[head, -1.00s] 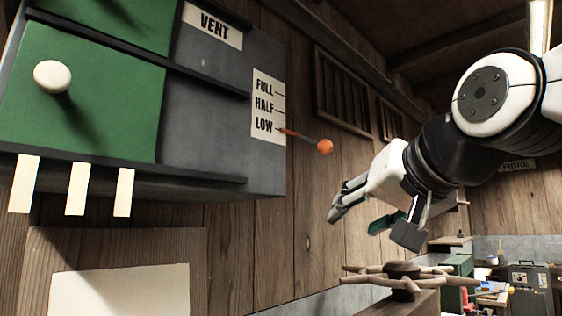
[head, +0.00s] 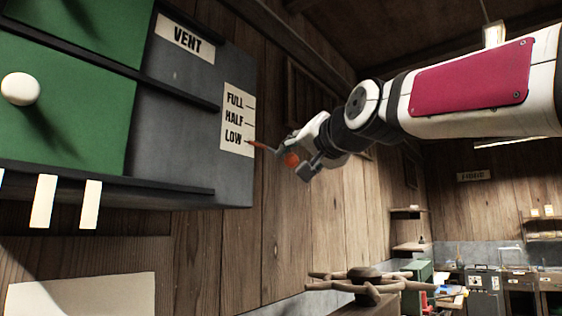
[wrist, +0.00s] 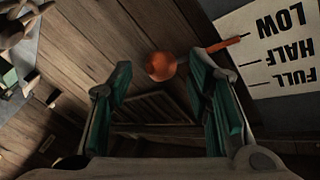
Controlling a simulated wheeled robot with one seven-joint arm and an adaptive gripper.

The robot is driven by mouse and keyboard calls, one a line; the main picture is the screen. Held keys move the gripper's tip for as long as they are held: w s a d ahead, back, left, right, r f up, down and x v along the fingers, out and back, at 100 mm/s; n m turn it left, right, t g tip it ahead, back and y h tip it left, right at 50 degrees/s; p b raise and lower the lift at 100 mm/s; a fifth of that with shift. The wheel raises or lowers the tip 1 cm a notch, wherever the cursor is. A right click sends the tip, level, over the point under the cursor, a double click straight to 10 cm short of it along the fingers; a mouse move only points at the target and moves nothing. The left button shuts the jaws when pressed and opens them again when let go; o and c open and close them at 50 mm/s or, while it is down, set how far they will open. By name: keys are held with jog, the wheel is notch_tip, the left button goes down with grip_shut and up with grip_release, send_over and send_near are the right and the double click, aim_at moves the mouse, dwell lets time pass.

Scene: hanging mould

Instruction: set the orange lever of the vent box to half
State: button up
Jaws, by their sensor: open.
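The vent box (head: 190,130) is grey, with green panels, and hangs on the plank wall at the left of the head view. Its label (head: 238,120) reads FULL, HALF, LOW from top to bottom. The orange lever (head: 291,160) points at LOW, its round knob at the outer end. In the wrist view the knob (wrist: 161,66) shows between the fingers, just beyond their tips, and the lever's stem runs behind the right finger toward LOW. My gripper (head: 296,152) is open around the knob's line, as the wrist view also shows (wrist: 160,82). Contact cannot be told.
A wooden spoked wheel (head: 365,285) stands on a ledge below my arm. Green cabinets and grey machines (head: 482,285) stand at the back right. A white knob (head: 20,89) sticks out from the green panel. Slatted vents are on the wall behind the lever.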

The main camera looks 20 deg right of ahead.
aim_at(294, 159)
jog(key=shift+w+a, duration=0.2)
jog(key=shift+w, duration=1.3)
grip_shut()
jog(key=shift+d, duration=0.1)
